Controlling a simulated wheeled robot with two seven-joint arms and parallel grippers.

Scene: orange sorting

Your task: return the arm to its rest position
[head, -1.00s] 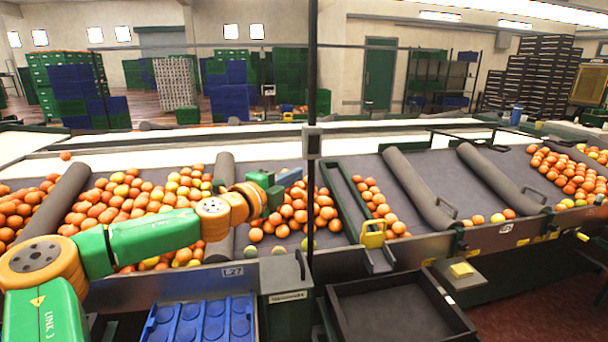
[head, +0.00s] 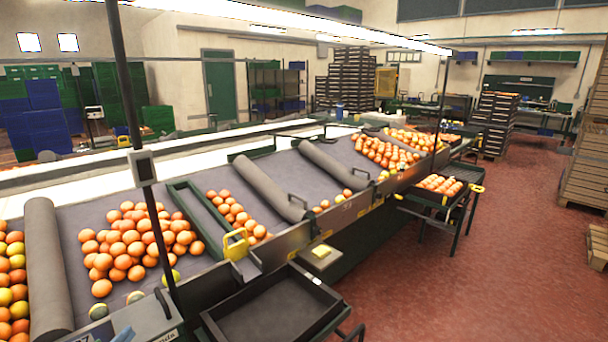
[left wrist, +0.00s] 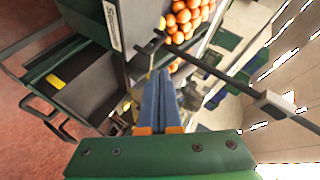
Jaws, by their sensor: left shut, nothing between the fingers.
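My left gripper (left wrist: 158,100) shows in the left wrist view with its two blue fingers together and nothing between them. In the wrist view, oranges (left wrist: 183,18) and a dark tray (left wrist: 72,90) lie beyond the fingertips. My right gripper is in neither view.
The sloped conveyor (head: 300,185) carries several groups of oranges (head: 130,240) between grey rollers (head: 48,265). An empty black tray (head: 270,312) sticks out at the front. A thin dark post (head: 130,70) stands at the left.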

